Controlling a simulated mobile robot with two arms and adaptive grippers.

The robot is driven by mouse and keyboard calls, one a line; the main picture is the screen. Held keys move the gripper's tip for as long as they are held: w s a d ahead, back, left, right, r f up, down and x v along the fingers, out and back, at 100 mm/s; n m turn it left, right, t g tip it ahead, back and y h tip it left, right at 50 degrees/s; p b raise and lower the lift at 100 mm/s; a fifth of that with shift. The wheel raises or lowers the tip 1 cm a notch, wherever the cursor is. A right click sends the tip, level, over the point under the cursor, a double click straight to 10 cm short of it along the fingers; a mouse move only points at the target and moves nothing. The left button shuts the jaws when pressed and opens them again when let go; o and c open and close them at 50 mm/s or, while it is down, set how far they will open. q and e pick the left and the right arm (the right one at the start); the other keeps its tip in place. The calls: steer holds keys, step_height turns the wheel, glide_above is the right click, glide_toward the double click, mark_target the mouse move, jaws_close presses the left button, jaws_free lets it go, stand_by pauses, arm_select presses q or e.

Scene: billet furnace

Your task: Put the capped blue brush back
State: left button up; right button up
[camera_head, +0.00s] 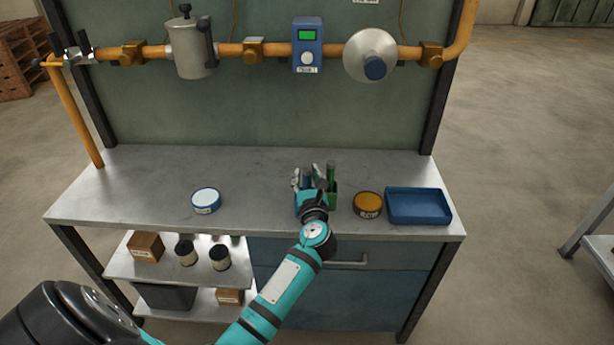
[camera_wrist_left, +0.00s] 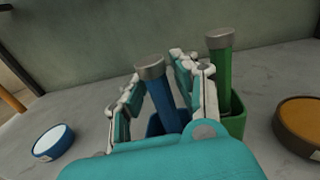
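The blue brush (camera_wrist_left: 161,96) has a blue handle and a grey end cap on top. In the left wrist view it leans left, with its lower end at a small blue holder (camera_wrist_left: 154,126). Whether it sits inside the holder is hidden by my gripper. My left gripper (camera_head: 309,180) is at the holders on the bench; its fingers (camera_wrist_left: 160,88) stand apart on both sides of the blue handle and look open. A green brush (camera_wrist_left: 222,70) stands in a green holder (camera_wrist_left: 236,126) just to the right. My right gripper is not in view.
On the metal bench (camera_head: 140,190) are a blue-rimmed round tin (camera_head: 206,200), an orange round tin (camera_head: 367,204) and a blue tray (camera_head: 418,206). An orange pipe (camera_head: 270,53) runs behind, above the bench. The bench's left part is mostly clear.

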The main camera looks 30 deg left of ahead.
arm_select(q)
steer(key=v, duration=1.2)
steer(key=w+d+f+m+t+h, duration=0.1)
steer(key=d+f+m+t+h, duration=0.35)
steer(key=f+m, duration=1.1)
steer(key=s+d+f+m+g+h, duration=0.3)
steer(key=s+d+f+m+h, duration=0.15)
steer(key=f+m, duration=0.5)
steer(key=s+d+f+m+g+h, duration=0.35)
steer(key=s+f+m, duration=0.3)
steer(key=f, duration=0.55)
steer(key=s+f+m+g, duration=0.6)
steer(key=s+f+m, duration=0.4)
steer(key=s+f, duration=0.7)
steer(key=s+a+f+m+g, duration=0.1)
steer(key=s+a+m+g, duration=0.1)
steer(key=s, duration=0.6)
steer(key=s+a+f+m+g+y, duration=0.1)
steer(key=s+a+f+m+g, duration=0.1)
steer(key=s, duration=0.7)
steer(key=shift+a+m+g+b, duration=0.3)
steer(key=shift+a+m+b, duration=0.1)
steer(key=shift+a+m, duration=0.25)
steer(key=shift+s, duration=0.1)
